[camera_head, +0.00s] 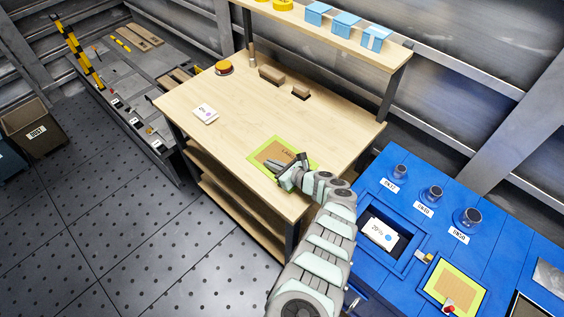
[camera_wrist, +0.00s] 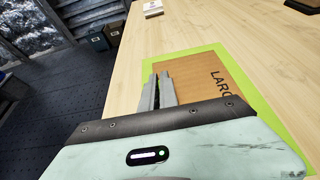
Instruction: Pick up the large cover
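The large cover (camera_head: 273,153) looks like a flat brown panel marked with a word starting "LARG". It lies on a bright green mat (camera_head: 253,158) near the front right of the wooden table. In the wrist view the cover (camera_wrist: 205,76) lies just beyond my gripper and runs off behind its body, which hides its near part. My gripper (camera_head: 290,170) is over the front right part of the cover and mat. In the wrist view its fingers (camera_wrist: 160,80) look close together, with only a narrow gap. I cannot tell whether they touch the cover.
A white card (camera_head: 205,113) and an orange-topped round item (camera_head: 224,67) are on the table (camera_head: 325,125). Brown blocks (camera_head: 271,75) sit at its back, below a shelf with blue boxes (camera_head: 345,22). A blue console (camera_head: 400,168) stands at the right. The table's middle is clear.

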